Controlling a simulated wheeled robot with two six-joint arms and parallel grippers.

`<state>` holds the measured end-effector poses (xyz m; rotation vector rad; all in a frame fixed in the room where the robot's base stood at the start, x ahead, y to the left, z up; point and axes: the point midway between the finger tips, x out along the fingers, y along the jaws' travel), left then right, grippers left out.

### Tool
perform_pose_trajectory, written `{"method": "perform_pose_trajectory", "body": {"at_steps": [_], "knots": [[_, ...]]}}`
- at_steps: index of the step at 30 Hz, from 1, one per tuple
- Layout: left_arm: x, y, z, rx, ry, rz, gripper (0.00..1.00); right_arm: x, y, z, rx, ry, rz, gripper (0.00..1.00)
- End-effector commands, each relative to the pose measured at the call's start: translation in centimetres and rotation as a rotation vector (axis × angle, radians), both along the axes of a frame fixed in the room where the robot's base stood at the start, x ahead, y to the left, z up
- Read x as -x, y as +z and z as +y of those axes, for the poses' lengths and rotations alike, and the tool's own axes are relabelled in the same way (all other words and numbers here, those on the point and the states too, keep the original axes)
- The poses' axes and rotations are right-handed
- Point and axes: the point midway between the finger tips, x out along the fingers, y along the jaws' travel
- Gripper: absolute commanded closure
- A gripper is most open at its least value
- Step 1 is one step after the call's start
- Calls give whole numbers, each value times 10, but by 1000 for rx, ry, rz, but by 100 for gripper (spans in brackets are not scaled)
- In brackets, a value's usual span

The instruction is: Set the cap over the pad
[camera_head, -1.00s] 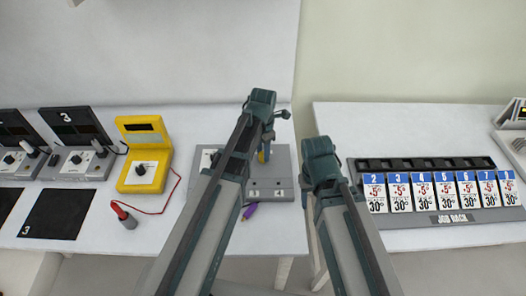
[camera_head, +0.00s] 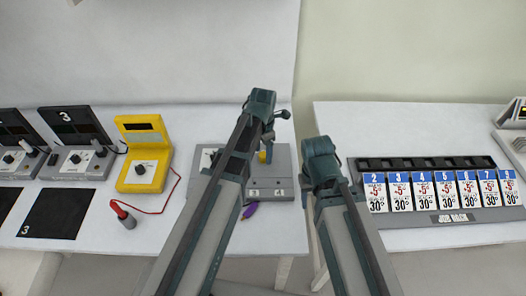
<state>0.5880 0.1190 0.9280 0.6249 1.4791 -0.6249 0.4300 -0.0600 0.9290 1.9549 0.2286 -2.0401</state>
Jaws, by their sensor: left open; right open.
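A grey chassis plate (camera_head: 265,190) with small numbers lies on the left table, partly hidden behind my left arm. My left gripper (camera_head: 267,150) is over this plate, pointing down. A small yellow piece (camera_head: 263,157) shows right at its fingertips; I cannot tell whether it is the cap or whether the fingers touch it. The pad cannot be made out. A purple pointed item (camera_head: 250,211) lies at the plate's front edge. My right gripper (camera_head: 318,190) is over the gap between the tables, its fingers mostly hidden by its arm, away from the plate.
A yellow meter (camera_head: 146,155) stands left of the plate, its red lead running to a red-tipped probe (camera_head: 124,216). Numbered grey stations and a black mat (camera_head: 57,213) lie further left. A rack (camera_head: 450,218) of numbered cards stands on the right table.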

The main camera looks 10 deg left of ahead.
Motion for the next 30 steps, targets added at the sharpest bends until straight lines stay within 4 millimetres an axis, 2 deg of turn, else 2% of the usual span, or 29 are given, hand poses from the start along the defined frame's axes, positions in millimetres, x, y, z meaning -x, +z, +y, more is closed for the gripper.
{"method": "perform_pose_trajectory", "body": {"at_steps": [8,24,30], "knots": [[0,30,0,0,0,0,27,0,30,0,0,0,0,50],[0,114,0,0,0,0,27,0,114,0,0,2,0,50],[0,134,0,0,0,0,27,0,134,0,-1,-2,0,50]]}}
